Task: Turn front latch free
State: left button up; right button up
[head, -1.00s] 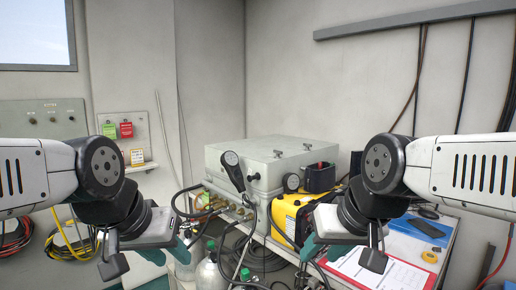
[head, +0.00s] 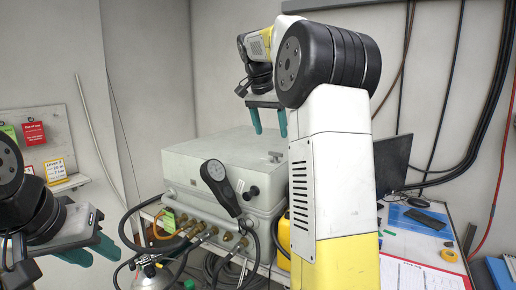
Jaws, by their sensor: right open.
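The pale grey panel case (head: 215,157) stands on the bench with its lid closed. A small metal latch (head: 275,156) shows on top of the lid near its right side. Any other latch there is hidden behind my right arm. My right gripper (head: 269,130) is open and empty, with its teal fingers pointing down above the back of the lid, apart from the latch as seen. My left gripper (head: 92,254) is low at the left, beside the case, with its teal fingers spread and nothing between them.
A gas cylinder (head: 153,280) is below. A yellow unit (head: 284,238) is partly hidden by my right arm. A clipboard sheet (head: 420,276) lies at the right.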

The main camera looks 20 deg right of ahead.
aim_at(275, 157)
jog(key=x, duration=0.7)
jog(key=shift+w+d+f, duration=0.1)
jog(key=shift+d+f, duration=0.1)
jog(key=shift+f, duration=0.05)
jog(key=c, duration=1.4)
jog(key=shift+o, duration=0.2)
